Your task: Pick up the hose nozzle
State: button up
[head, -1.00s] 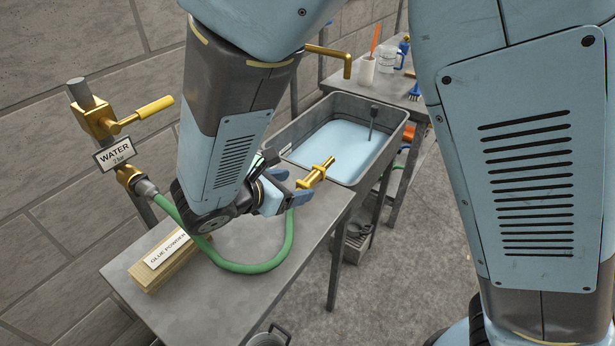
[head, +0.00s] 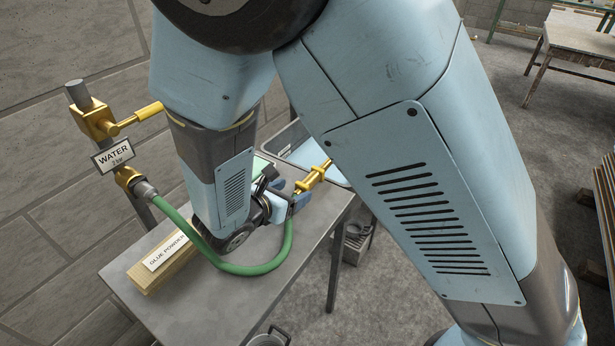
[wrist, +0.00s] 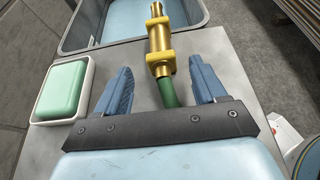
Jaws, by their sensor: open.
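The brass hose nozzle (head: 312,178) sits at the end of the green hose (head: 270,262), at the far right end of the grey table. In the wrist view the nozzle (wrist: 158,42) points away from me toward the basin. My gripper (wrist: 161,66) is open, with one blue finger on each side of the nozzle's rear end and the hose. Gaps show between both fingers and the nozzle. In the head view my gripper (head: 291,194) is right beside the nozzle. My arm hides part of the hose.
A basin of water (wrist: 112,20) stands just beyond the table (head: 210,300). A green block in a white dish (wrist: 62,90) lies left of my gripper.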

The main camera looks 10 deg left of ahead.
aim_at(300, 187)
jog(key=shift+x, duration=2.6)
jog(key=c, duration=1.2)
jog(key=shift+r, duration=0.15)
jog(key=shift+c, duration=0.2)
